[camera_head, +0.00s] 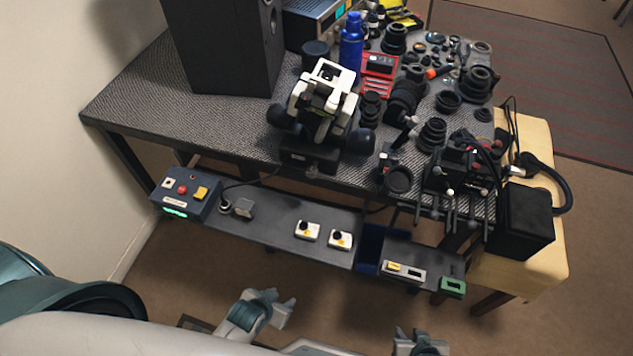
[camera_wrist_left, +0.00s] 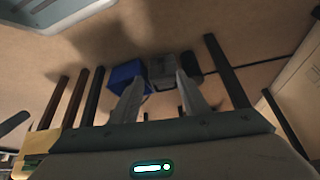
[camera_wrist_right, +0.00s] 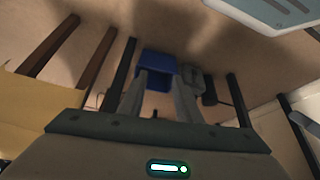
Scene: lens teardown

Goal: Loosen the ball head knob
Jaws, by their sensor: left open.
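Small knobs show among the dark gear at the table's front right, including a pale-tipped one (camera_head: 412,119) and a small one on the black stand (camera_head: 449,191). I cannot tell which, if any, is the ball head knob. My left gripper (camera_head: 281,300) is below the front shelf, well short of the table; its fingers (camera_wrist_left: 160,76) are apart and empty. My right gripper (camera_head: 421,337) is low at the bottom edge, partly cut off; its fingers (camera_wrist_right: 160,77) also stand apart with nothing between them. Both wrist views show mainly floor and dark table legs.
A black-and-white instrument (camera_head: 322,100) stands on the patterned table (camera_head: 150,95). Lenses and a blue bottle (camera_head: 351,42) crowd its right half. The front shelf (camera_head: 275,228) carries a control box (camera_head: 185,193). A blue bin (camera_head: 369,248) hangs there. A black box (camera_head: 524,221) is at right.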

